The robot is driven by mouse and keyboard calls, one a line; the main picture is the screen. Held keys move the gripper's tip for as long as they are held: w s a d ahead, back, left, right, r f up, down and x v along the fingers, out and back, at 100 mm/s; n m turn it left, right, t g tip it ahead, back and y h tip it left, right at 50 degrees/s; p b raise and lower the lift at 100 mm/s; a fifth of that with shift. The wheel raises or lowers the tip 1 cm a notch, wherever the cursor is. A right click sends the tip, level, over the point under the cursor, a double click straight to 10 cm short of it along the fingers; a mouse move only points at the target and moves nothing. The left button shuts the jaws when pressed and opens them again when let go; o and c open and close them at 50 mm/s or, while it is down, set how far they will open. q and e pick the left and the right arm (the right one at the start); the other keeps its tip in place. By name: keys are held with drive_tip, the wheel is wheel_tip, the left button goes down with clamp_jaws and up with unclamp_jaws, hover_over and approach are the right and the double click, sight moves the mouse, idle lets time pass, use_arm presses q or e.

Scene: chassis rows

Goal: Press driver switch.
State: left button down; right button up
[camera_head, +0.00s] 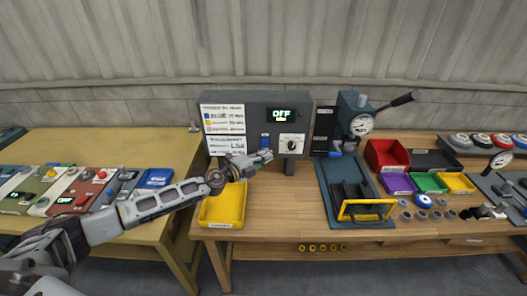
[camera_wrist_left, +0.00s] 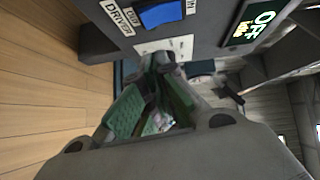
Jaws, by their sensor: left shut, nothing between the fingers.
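The grey control box (camera_head: 225,98) stands at the back of the wooden bench. Its display (camera_head: 282,115) reads OFF with small yellow text below. The blue driver switch (camera_head: 265,141) is on its front, left of a white dial panel (camera_head: 291,143). In the left wrist view the blue switch (camera_wrist_left: 161,14) shows beside the label DRIVER. My left gripper (camera_head: 266,156) is shut and empty, just below the switch in the head view. Its green-padded fingers (camera_wrist_left: 163,64) meet near the box front in the wrist view, apart from the switch. My right gripper is not in view.
A yellow bin (camera_head: 224,207) sits below my left forearm. A press with a lever (camera_head: 354,122) stands right of the box, with a yellow-handled tray (camera_head: 366,209) in front. Coloured bins (camera_head: 386,154) are farther right. The bench front between yellow bin and tray is clear.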

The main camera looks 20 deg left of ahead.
sight(265, 143)
use_arm(q)
drive_tip(key=shift+w+a+f+b, duration=0.1)
drive_tip(key=shift+w+a+b, duration=0.1)
drive_tip(key=shift+w, duration=0.4)
drive_tip(key=shift+w+a+f+b, duration=0.1)
drive_tip(key=shift+w+a+b, duration=0.05)
drive_tip(key=shift+w, duration=0.5)
drive_tip(key=shift+w+a+f+b, duration=0.1)
drive_tip(key=shift+w+a+b, duration=0.1)
drive_tip(key=shift+w, duration=0.4)
